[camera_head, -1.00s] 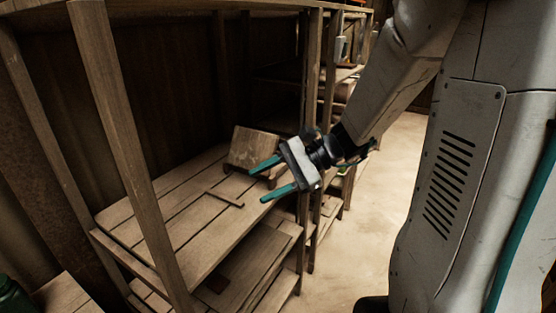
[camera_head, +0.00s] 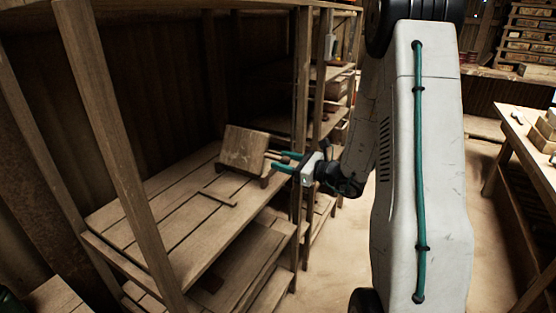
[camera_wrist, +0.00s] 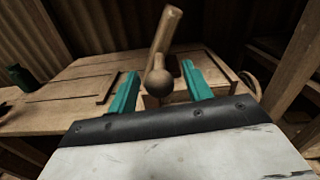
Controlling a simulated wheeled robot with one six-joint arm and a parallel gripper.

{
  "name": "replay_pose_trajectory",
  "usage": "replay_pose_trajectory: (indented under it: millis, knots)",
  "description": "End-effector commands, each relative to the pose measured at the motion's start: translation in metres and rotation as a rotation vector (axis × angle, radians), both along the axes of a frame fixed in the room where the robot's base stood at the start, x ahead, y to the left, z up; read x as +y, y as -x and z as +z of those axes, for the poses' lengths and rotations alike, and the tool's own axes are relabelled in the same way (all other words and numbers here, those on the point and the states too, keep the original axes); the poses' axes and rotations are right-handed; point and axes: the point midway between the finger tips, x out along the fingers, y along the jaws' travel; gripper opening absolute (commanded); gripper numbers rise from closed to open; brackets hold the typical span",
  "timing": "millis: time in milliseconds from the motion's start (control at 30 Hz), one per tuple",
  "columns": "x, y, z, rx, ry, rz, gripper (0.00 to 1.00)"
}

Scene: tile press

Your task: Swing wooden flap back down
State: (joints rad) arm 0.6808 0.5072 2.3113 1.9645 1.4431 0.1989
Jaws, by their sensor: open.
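The wooden flap (camera_head: 244,149) stands raised and tilted on the shelf's middle board in the head view. In the wrist view the flap (camera_wrist: 168,32) is seen nearly edge-on, with a round wooden knob (camera_wrist: 158,82) on the side facing me. My gripper (camera_head: 270,160) is level with the flap, just to its right, its teal fingers pointing left at it. In the wrist view my gripper (camera_wrist: 160,70) is open, one finger on each side of the knob. I cannot tell whether either finger touches it. The flap's base is partly hidden.
A loose wooden strip (camera_head: 220,198) lies on the shelf board in front of the flap. Shelf posts (camera_head: 301,105) rise close to my gripper. A workbench (camera_head: 520,135) stands at the right. The floor between (camera_head: 335,275) is clear.

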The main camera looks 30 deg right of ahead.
Motion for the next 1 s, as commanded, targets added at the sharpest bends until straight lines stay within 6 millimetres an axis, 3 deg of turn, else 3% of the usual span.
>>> replay_pose_trajectory:
  millis: [200,500,667,700,1000]
  knots:
    - [0.01,-0.019,0.0,-0.002,0.001,0.002,0.5]
    - [0.011,-0.021,0.0,0.0,0.001,0.001,0.5]
    - [0.011,-0.021,0.0,0.0,0.001,0.001,0.05]
    - [0.011,-0.021,0.0,0.0,0.001,0.001,0.0]
    - [0.005,-0.019,0.001,-0.007,0.014,-0.009,0.0]
